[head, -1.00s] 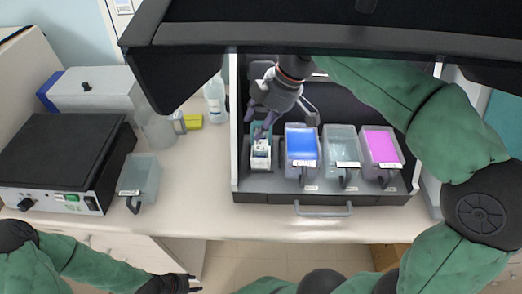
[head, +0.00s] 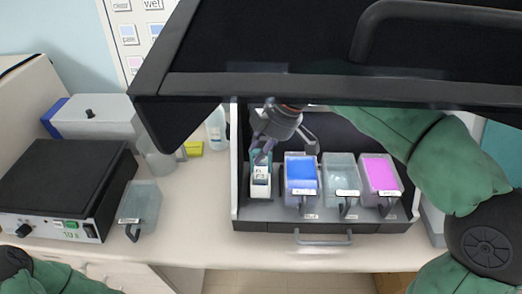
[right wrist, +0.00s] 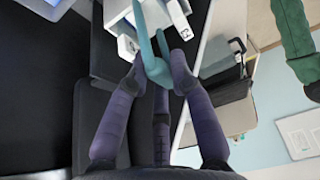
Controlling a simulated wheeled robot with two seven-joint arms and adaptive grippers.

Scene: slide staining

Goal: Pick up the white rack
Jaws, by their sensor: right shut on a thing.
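The white rack (head: 261,180) stands at the left end of a row of staining dishes in the head view, inside the hooded unit. A teal handle (right wrist: 153,55) shows in the right wrist view, with white parts of the rack (right wrist: 127,46) just beyond it. My right gripper (head: 264,154) is above the rack and is shut on its teal handle; the fingers close around it in the right wrist view (right wrist: 157,68). I cannot tell whether the rack is lifted. My left gripper is out of view.
A blue dish (head: 301,174), a clear dish (head: 341,174) and a pink dish (head: 381,172) stand right of the rack. The black hood (head: 320,85) overhangs them. Another clear dish (head: 139,203) stands by the black-topped device (head: 65,180). Bare counter (head: 195,215) lies between.

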